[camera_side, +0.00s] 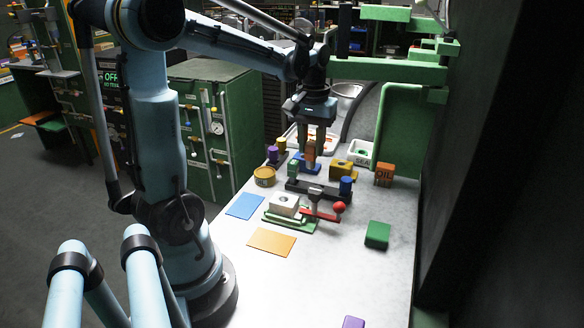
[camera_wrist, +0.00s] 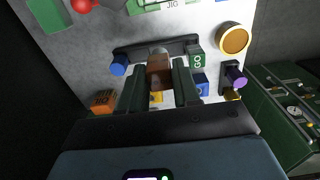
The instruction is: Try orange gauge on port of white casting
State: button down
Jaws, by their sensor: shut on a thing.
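My gripper (camera_side: 312,146) points down over the far part of the table, shut on the orange gauge (camera_side: 310,150). In the wrist view the gauge (camera_wrist: 160,72) is between my two fingers, with a paler end toward the dark rack (camera_wrist: 178,44). In the side view it appears upright and above the rack's far side; the exact gap is unclear. The white casting (camera_side: 284,201) sits in the green jig (camera_side: 291,224), nearer the side camera than my gripper. Its top shows a dark round port (camera_side: 284,198). A red-ball clamp (camera_side: 339,206) is beside the casting.
The rack holds a blue gauge (camera_side: 346,186) and a green GO gauge (camera_side: 293,168). A gold tin (camera_side: 264,177), yellow block (camera_side: 341,169), OIL box (camera_side: 384,173) and green block (camera_side: 377,235) stand around. Blue (camera_side: 244,206) and orange (camera_side: 271,242) mats lie flat. The near table is mostly clear.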

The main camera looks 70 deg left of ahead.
jog(key=s+d+r, duration=0.2)
jog(key=s+d, duration=0.1)
jog(key=s, duration=0.5)
jog(key=shift+s+d+r, duration=0.15)
jog(key=shift+r, duration=0.1)
jog(key=shift+f, duration=0.2)
jog(key=shift+f, duration=2.75)
jog(key=shift+f, duration=0.7)
jog(key=shift+r, duration=0.1)
notch_tip(320, 180, up, 7)
dwell(1.5)
